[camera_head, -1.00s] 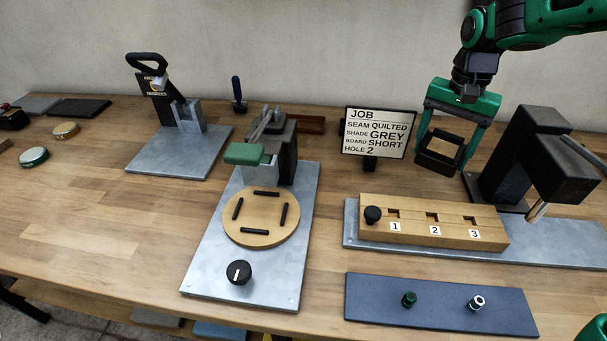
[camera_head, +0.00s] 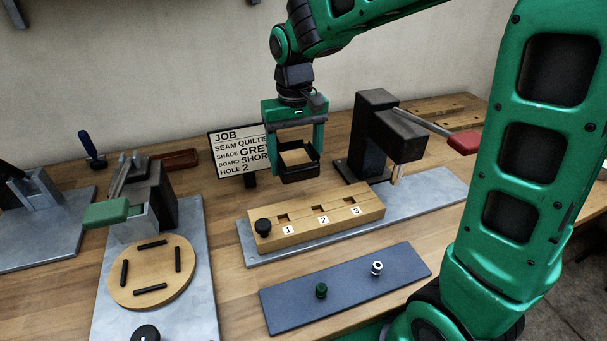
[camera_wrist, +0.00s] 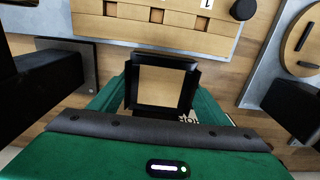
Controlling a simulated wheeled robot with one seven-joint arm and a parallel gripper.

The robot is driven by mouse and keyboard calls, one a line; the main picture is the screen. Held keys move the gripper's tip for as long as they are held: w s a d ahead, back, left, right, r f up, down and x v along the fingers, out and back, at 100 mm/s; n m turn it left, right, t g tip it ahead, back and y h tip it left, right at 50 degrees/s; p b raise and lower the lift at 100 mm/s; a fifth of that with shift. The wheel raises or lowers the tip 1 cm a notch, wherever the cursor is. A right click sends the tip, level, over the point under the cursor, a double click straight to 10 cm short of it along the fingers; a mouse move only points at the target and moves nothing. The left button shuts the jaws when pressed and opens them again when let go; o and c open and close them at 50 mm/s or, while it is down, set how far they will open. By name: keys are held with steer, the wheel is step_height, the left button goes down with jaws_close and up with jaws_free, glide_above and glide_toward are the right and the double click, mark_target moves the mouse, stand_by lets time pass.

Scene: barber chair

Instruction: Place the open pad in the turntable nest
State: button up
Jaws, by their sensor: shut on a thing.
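The open pad (camera_head: 301,175) is a black square frame with an open middle. My gripper (camera_head: 294,148) is shut on it and holds it above the bench, in front of the right part of the job sign. In the wrist view the pad (camera_wrist: 162,59) sits between the fingers, with wood colour showing through it. The turntable (camera_head: 152,290) is a round wooden disc to the left of the pad. Several black bars on it form a square nest, which is empty. The turntable also shows at the right edge of the wrist view (camera_wrist: 303,45).
A dark press with a lever (camera_head: 374,140) stands right of the pad. A green-handled clamp (camera_head: 107,213) stands behind the turntable. A blue mat (camera_head: 345,290) holds two small knobs.

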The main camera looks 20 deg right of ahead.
glide_above(319, 182)
step_height(319, 182, down, 6)
steer(key=shift+a+r, duration=0.1)
steer(key=shift+r, duration=0.15)
steer(key=shift+f, duration=2)
steer(key=o, duration=1.3)
steer(key=shift+f, duration=0.1)
steer(key=shift+o, duration=0.2)
